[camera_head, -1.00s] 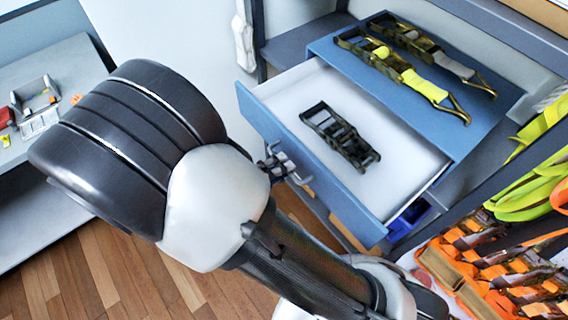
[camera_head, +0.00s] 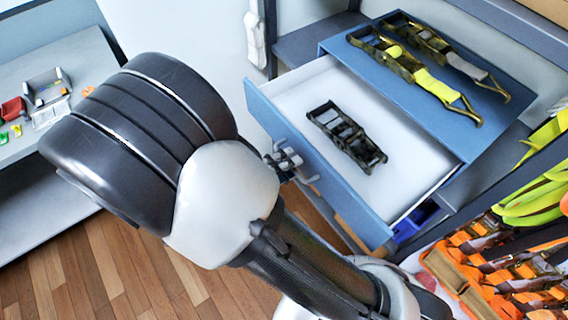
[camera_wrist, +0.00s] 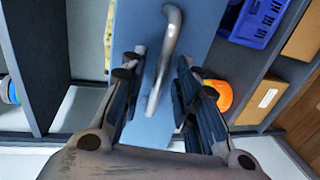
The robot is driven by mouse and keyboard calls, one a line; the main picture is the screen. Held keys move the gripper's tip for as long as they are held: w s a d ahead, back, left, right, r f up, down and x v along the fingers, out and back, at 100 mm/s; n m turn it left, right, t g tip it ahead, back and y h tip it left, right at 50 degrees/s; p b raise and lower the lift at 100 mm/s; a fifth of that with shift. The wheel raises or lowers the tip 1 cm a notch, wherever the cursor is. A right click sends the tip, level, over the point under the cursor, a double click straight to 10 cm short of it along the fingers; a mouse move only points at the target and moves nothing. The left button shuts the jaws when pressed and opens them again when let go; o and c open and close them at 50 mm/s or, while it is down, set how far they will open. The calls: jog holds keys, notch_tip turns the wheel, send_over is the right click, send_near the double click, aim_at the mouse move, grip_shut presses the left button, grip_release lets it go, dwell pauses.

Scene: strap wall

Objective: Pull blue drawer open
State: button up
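The blue drawer (camera_head: 345,192) is pulled well out of its blue cabinet (camera_head: 352,72), and its white inside shows. A dark ratchet buckle (camera_head: 346,138) lies in it. The drawer's grey bar handle (camera_wrist: 168,50) is on the blue front, which also shows in the wrist view (camera_wrist: 190,20). My gripper (camera_head: 286,160) is at the handle in the head view. In the wrist view its two fingers (camera_wrist: 160,85) stand apart on either side of the handle, with gaps visible. Whether a finger touches the handle from behind cannot be told.
Ratchet straps with yellow webbing (camera_head: 430,88) lie on the cabinet top. Orange straps (camera_head: 500,270) hang at the lower right. A blue crate (camera_wrist: 258,22) sits on a shelf beside the drawer. A grey bench (camera_head: 50,165) stands at left; wooden floor between is clear.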

jog(key=v, duration=1.2)
dwell(0.4)
